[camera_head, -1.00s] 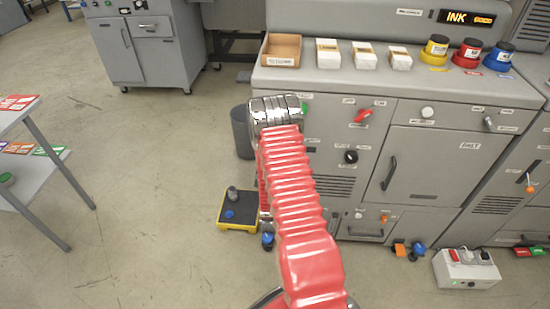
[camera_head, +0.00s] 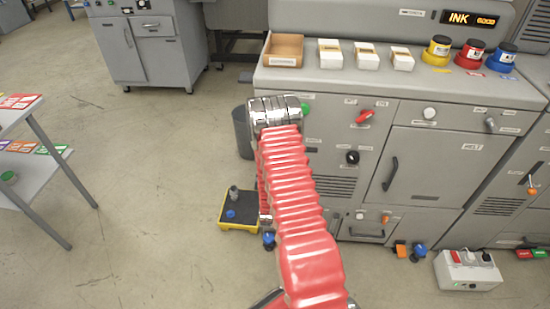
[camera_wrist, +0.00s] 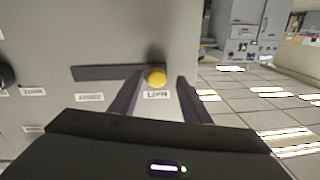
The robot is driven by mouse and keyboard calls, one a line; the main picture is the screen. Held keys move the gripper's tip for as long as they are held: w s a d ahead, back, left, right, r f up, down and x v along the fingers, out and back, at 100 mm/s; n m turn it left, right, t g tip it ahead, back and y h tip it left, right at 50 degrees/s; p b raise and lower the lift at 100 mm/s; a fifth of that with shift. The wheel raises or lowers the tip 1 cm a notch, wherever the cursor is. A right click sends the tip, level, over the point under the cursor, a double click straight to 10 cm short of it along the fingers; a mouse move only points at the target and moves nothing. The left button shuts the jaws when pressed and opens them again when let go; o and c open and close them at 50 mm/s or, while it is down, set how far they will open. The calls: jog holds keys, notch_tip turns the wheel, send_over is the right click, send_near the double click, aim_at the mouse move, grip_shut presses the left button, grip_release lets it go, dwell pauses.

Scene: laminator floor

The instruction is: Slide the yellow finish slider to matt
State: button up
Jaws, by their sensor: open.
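The yellow finish slider (camera_wrist: 156,76) shows in the wrist view as a round knob at the right end of a dark horizontal slot (camera_wrist: 100,72) on a grey panel. One white label (camera_wrist: 158,95) sits below the knob and another label (camera_wrist: 89,97) sits further left under the slot; I cannot read either surely. My gripper (camera_wrist: 160,85) is open, with one finger on each side of the knob. I cannot tell whether either finger touches it. In the head view my red arm hides the slider and the gripper.
A grey machine (camera_head: 440,115) fills the right side, with an open cardboard box (camera_head: 283,47), small white boxes and ink pots on top. A yellow-edged pedal (camera_head: 240,212) and a white socket box (camera_head: 467,270) are on the floor.

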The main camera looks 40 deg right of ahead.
jog(key=v, duration=1.2)
jog(key=shift+s+a, duration=0.2)
jog(key=shift+s, duration=0.05)
jog(key=shift+f, duration=0.1)
